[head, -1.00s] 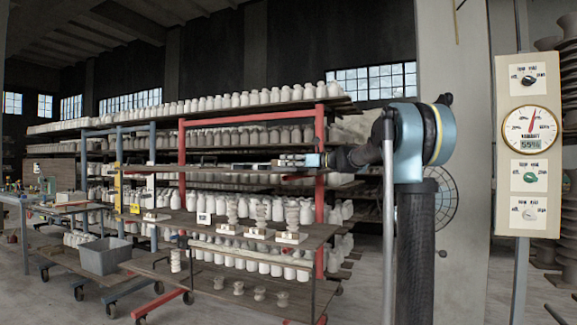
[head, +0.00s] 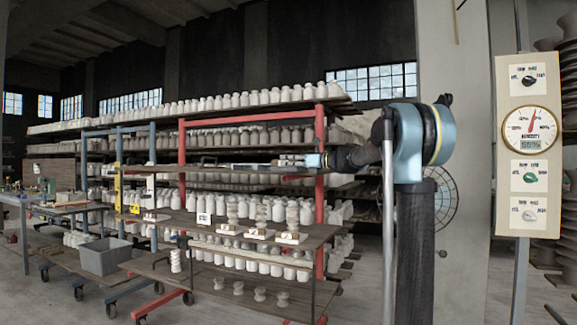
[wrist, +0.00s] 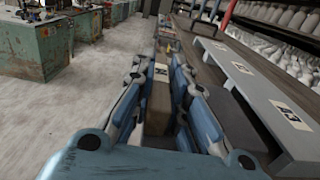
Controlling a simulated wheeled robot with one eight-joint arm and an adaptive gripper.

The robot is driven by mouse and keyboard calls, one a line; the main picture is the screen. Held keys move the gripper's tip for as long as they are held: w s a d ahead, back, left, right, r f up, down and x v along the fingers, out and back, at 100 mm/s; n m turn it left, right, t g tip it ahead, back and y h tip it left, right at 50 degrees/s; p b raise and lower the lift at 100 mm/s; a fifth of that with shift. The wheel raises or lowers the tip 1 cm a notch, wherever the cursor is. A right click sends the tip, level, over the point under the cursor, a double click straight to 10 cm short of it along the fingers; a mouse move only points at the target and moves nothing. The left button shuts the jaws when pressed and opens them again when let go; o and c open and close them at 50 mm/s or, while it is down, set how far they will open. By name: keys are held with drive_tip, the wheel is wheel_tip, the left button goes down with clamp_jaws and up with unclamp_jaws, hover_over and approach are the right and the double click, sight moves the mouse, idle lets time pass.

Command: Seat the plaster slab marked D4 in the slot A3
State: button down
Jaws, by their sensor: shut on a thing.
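In the wrist view, my gripper (wrist: 163,62) has its blue fingers closed on both sides of a brownish slab (wrist: 158,105). The slab has a pale tag on top, too small and slanted to read surely. To the right runs a long grey ledge (wrist: 262,98) with several tags. The nearest tag (wrist: 290,115) seems to read A3; its slot opening is not clear to me. The slab is left of the ledge and apart from it. In the head view, my gripper (head: 312,161) is small, in front of the racks, and the slab cannot be made out.
Racks of pale pots (head: 230,100) stand behind, with a red post (head: 320,190) near my arm. Labelled blocks bearing stacked pots (head: 290,218) stand on the lower board. A grey bin (head: 104,256) is at left. Green machines (wrist: 35,50) stand across open floor.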

drive_tip(key=shift+w+d, duration=0.6)
drive_tip(key=shift+w, duration=0.95)
drive_tip(key=shift+w+d, duration=0.6)
drive_tip(key=shift+w, duration=1)
drive_tip(key=shift+w+d, duration=0.6)
drive_tip(key=shift+w, duration=0.95)
idle(0.4)
drive_tip(key=c, duration=1.5)
unclamp_jaws()
drive_tip(key=shift+s+r, duration=0.1)
drive_tip(key=shift+d, duration=0.1)
drive_tip(key=shift+v, duration=5.85)
